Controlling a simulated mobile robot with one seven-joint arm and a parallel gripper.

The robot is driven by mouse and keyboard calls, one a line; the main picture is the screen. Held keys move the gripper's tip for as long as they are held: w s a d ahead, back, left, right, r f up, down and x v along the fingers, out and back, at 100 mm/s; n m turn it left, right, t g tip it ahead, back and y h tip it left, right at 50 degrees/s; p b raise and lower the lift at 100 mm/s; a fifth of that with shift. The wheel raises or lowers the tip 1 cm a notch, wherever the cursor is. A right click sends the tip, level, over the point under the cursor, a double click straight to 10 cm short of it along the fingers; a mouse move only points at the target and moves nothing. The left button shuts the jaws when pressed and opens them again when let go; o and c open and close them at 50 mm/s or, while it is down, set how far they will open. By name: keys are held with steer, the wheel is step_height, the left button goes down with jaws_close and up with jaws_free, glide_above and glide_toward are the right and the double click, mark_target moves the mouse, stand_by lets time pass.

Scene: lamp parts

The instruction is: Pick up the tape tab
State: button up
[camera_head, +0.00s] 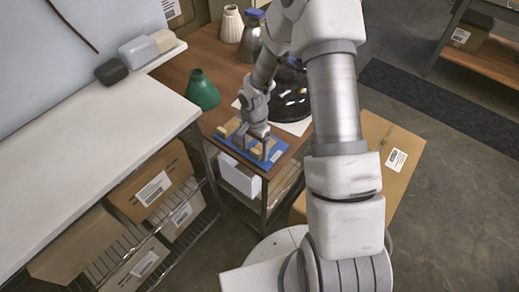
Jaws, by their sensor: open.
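A blue tray or mat (226,139) lies at the front edge of the brown table, with small tan pieces on it. One tan piece (229,128) is at the left and another (276,155) is at the right; one may be the tape tab, but they are too small to tell. My gripper (255,148) points down over the blue tray between these pieces, with its fingers apart. It partly hides the middle of the tray, and I cannot tell whether it touches anything.
On the brown table (205,57) stand a green shade (202,90), a white ribbed shade (231,24) and a round dark glossy thing (290,98), partly behind my arm. A white shelf (110,125) is close on the left. A cardboard box (375,150) is at the right.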

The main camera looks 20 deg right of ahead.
jaws_close()
stand_by(0.3)
steer(key=shift+r, duration=0.1)
